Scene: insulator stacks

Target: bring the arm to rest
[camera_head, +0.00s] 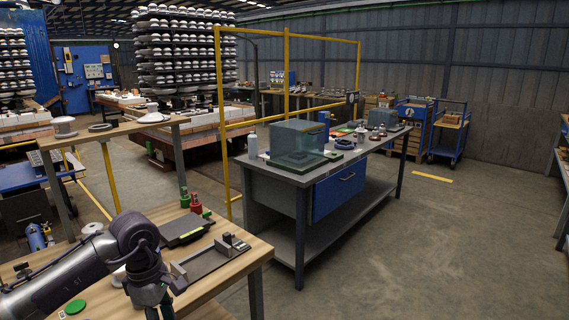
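My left arm comes in from the lower left over a wooden-topped workbench (222,270). Its wrist bends downward, and my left gripper (155,308) points down at the bottom edge of the view. The fingertips are cut off or hidden, so I cannot tell whether it is open or holds anything. A dark green part shows at the gripper. My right arm and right gripper are not in view.
On the workbench are a dark flat box (184,231), a metal fixture (212,260), a green disc (75,306) and red and green bottles (195,203). A grey table (258,170) stands beyond it. Open floor (420,250) lies to the right.

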